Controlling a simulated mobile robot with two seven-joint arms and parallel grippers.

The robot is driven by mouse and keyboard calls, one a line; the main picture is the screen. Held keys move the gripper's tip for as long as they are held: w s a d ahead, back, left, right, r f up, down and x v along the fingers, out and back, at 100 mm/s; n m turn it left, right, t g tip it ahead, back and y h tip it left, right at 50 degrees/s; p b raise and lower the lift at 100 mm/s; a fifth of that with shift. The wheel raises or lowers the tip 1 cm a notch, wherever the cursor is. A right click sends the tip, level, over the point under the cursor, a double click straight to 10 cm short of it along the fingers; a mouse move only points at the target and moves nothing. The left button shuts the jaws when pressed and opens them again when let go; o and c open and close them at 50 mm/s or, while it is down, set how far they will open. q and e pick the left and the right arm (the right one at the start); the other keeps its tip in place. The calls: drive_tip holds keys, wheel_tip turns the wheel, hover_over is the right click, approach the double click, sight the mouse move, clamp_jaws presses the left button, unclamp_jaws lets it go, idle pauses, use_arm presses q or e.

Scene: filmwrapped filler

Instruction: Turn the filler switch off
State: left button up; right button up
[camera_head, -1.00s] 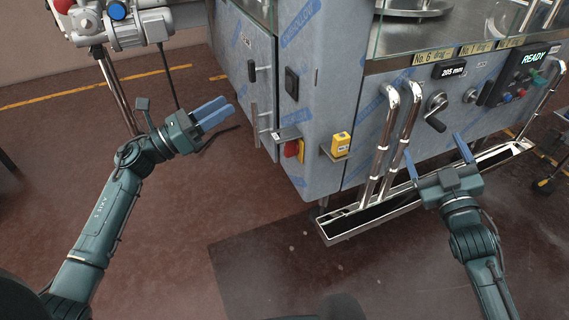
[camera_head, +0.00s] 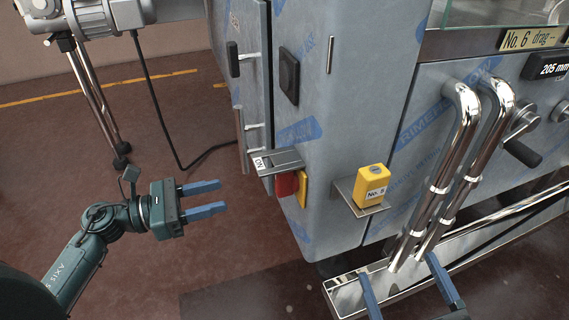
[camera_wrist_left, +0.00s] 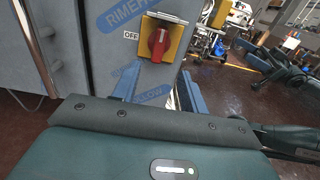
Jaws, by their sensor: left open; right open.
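The filler switch is a red rotary knob (camera_head: 286,184) on a yellow plate (camera_head: 302,189), under a small metal hood (camera_head: 280,161) on the machine's corner. An ON label (camera_head: 258,162) shows in the head view. In the left wrist view the red knob (camera_wrist_left: 159,43) looks roughly upright, with an OFF label (camera_wrist_left: 131,35) to its left. My left gripper (camera_head: 222,197) is open and empty, left of the knob and apart from it, fingers pointing towards it. My right gripper (camera_head: 398,265) is open by the chrome pipes, cut off by the bottom edge.
A yellow box marked No. 5 (camera_head: 371,183) sits on a bracket right of the switch. Chrome pipes (camera_head: 440,175) and a metal trough (camera_head: 345,292) stand further right. A cable (camera_head: 180,150) runs behind my left gripper.

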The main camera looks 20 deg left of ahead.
sight(276, 181)
use_arm(q)
drive_tip(key=x, duration=1.3)
drive_tip(key=shift+w+b, duration=0.1)
drive_tip(key=shift+b, duration=0.2)
drive_tip(key=shift+c, duration=0.2)
clamp_jaws()
